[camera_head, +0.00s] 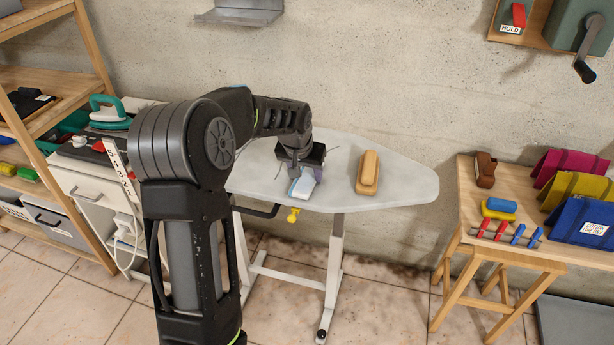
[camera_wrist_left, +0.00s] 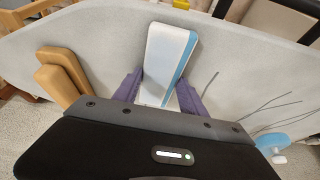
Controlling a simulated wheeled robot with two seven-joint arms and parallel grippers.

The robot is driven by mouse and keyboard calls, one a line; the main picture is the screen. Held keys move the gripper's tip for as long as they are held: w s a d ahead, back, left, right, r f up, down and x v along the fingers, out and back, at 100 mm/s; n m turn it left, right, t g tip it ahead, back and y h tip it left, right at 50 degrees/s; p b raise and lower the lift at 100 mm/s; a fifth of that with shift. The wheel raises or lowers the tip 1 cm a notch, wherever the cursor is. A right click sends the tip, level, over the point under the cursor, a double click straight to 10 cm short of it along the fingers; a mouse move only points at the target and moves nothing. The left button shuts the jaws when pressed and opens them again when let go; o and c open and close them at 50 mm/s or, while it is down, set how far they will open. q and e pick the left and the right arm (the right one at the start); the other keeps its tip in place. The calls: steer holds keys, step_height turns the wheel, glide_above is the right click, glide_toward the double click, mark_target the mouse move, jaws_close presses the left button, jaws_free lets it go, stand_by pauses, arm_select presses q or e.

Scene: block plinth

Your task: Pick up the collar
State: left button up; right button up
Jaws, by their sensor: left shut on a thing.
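The collar (camera_head: 303,187) is a white, slab-like piece with a light-blue side, over the pale grey ironing board (camera_head: 400,185). In the left wrist view the collar (camera_wrist_left: 166,62) stands out between the two purple fingers. My left gripper (camera_head: 300,170) points down at the board and is shut on the collar. The collar's near end is hidden by the gripper in the wrist view. Whether the collar touches the board I cannot tell. My right gripper is in neither view.
A tan wooden block (camera_head: 368,172) lies on the board right of the gripper. A yellow knob (camera_head: 293,215) sits below the board's front edge. A wooden side table (camera_head: 510,250) with coloured cloths stands right. A teal iron (camera_head: 108,112) stands left. The board's right end is clear.

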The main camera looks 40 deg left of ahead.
mark_target(306, 177)
arm_select(q)
step_height(306, 177, up, 10)
steer(key=shift+b, duration=0.35)
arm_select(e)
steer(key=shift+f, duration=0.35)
